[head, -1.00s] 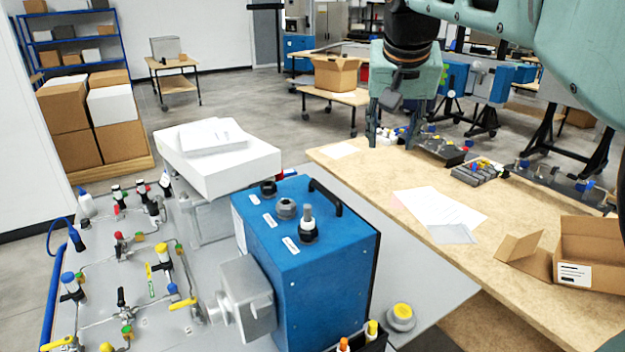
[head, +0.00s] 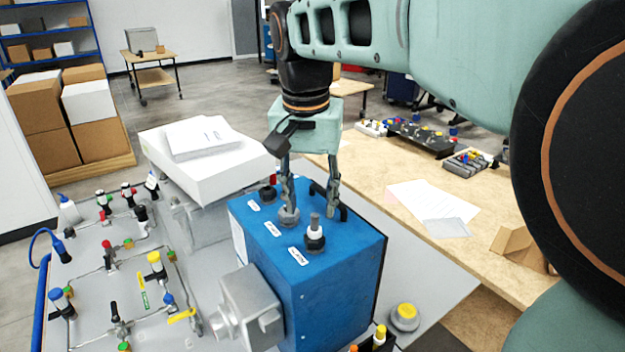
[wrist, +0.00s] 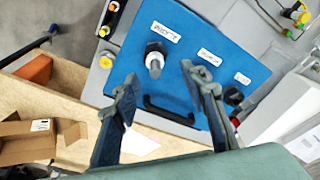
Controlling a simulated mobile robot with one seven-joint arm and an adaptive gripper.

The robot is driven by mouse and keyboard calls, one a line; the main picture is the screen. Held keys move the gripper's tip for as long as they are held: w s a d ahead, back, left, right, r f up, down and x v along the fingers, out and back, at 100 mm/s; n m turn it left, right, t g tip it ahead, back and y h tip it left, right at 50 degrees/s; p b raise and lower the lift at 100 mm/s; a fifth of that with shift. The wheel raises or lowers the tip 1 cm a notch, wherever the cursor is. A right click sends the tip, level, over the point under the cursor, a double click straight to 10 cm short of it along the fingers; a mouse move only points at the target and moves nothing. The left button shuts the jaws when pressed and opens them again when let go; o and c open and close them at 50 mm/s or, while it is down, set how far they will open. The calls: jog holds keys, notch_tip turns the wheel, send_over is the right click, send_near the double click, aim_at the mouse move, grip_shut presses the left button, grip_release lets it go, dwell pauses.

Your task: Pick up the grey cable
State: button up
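No loose grey cable can be clearly made out. On top of the blue box (head: 335,262) stands an upright connector with a black collar and a pale grey stub (head: 314,228), also seen in the wrist view (wrist: 154,66). Behind it are a grey round connector (head: 289,216) and a black connector (head: 267,193). My gripper (head: 311,212) points down over the box top, fingers apart and nothing visible between them. In the wrist view my gripper (wrist: 159,74) has the stub showing between its tips; the right finger partly hides the grey connector.
A black handle (head: 338,202) rises from the box top close to the fingers. White boxes (head: 205,175) stand behind it. A panel of valves and tubing (head: 95,290) lies left. A wooden bench (head: 370,180) with papers (head: 432,204) and an open carton (head: 520,248) is right.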

aim_at(314, 215)
jog(key=f, duration=0.5)
jog(key=shift+w+d+f, duration=0.1)
jog(key=shift+w+d, duration=0.15)
jog(key=shift+d, duration=0.1)
grip_shut()
notch_tip(314, 215, up, 10)
jog(key=shift+r+p, duration=0.1)
jog(key=shift+p, duration=0.2)
notch_tip(314, 215, up, 7)
jog(key=p, duration=0.6)
dwell(0.5)
jog(key=shift+s, duration=0.1)
